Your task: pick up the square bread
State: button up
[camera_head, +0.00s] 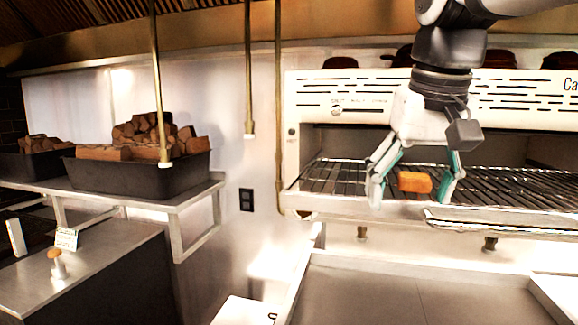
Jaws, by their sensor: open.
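The square bread (414,182) is a small orange-brown block at the wire rack of the oven on the right. My gripper (411,195) hangs down from above with its fingers spread, one on each side of the bread. In this view the bread shows between the two fingers, with a gap at each side. I cannot tell whether the bread rests on the rack or how far in depth it lies from the fingertips.
The oven's wire rack (330,176) runs under a white slotted hood (330,108). A metal tray edge (500,222) juts out at the right. Below is a bare steel counter (400,295). Black bins of wood (130,178) stand on a shelf at left.

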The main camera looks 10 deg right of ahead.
jog(key=w+d+r+m+g+p, duration=0.1)
jog(key=w+d+r+m+p, duration=0.1)
jog(key=w+d+r, duration=0.3)
jog(key=w+d+r+m+g+p, duration=0.1)
jog(key=w+d+r+p, duration=0.15)
jog(key=w+r, duration=0.5)
jog(key=b, duration=0.3)
send_over(414, 175)
jog(key=shift+s+a+f, duration=0.1)
jog(key=shift+s+f, duration=0.05)
jog(key=shift+f, duration=2)
jog(key=shift+s+a+f, duration=0.1)
jog(key=shift+f, duration=2)
notch_tip(414, 175, down, 4)
jog(key=shift+s+d+f+p, duration=0.15)
jog(key=shift+f+p, duration=0.1)
jog(key=shift+p, duration=0.75)
jog(key=shift+w+f, duration=0.2)
jog(key=shift+f, duration=0.1)
jog(key=c, duration=1.1)
